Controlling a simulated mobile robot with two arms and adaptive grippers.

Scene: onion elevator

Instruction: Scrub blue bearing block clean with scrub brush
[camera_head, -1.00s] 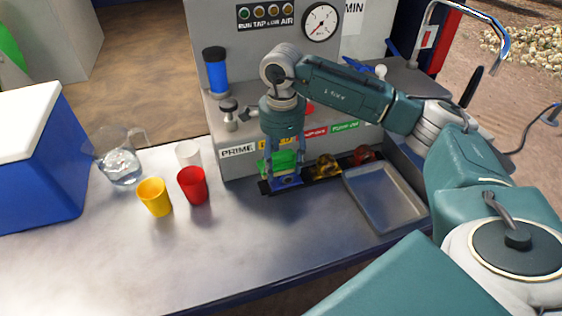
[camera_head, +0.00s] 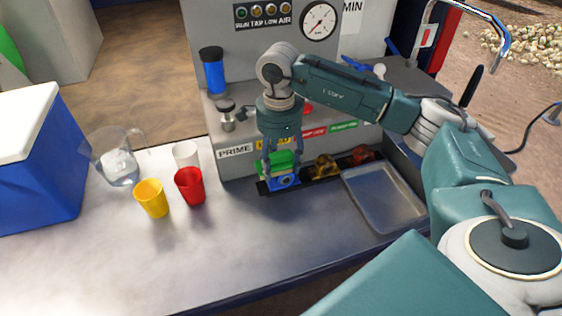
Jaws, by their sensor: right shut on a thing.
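The blue bearing block (camera_head: 284,182) sits at the left end of a black strip at the foot of the grey machine. My right gripper (camera_head: 281,172) points down over it, with its fingers shut on the green scrub brush (camera_head: 274,163). The brush is right at the block, just behind and above it; whether its bristles touch the block is hidden by the fingers. The block's front face looks bright blue with a pale ring. My left gripper is not in view.
A yellow block (camera_head: 324,167) and a red block (camera_head: 362,154) stand further right on the strip. A metal tray (camera_head: 385,198) lies to the right. A yellow cup (camera_head: 152,199), red cup (camera_head: 190,187), white cup (camera_head: 186,154) and clear pitcher (camera_head: 117,160) stand left. The front counter is clear.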

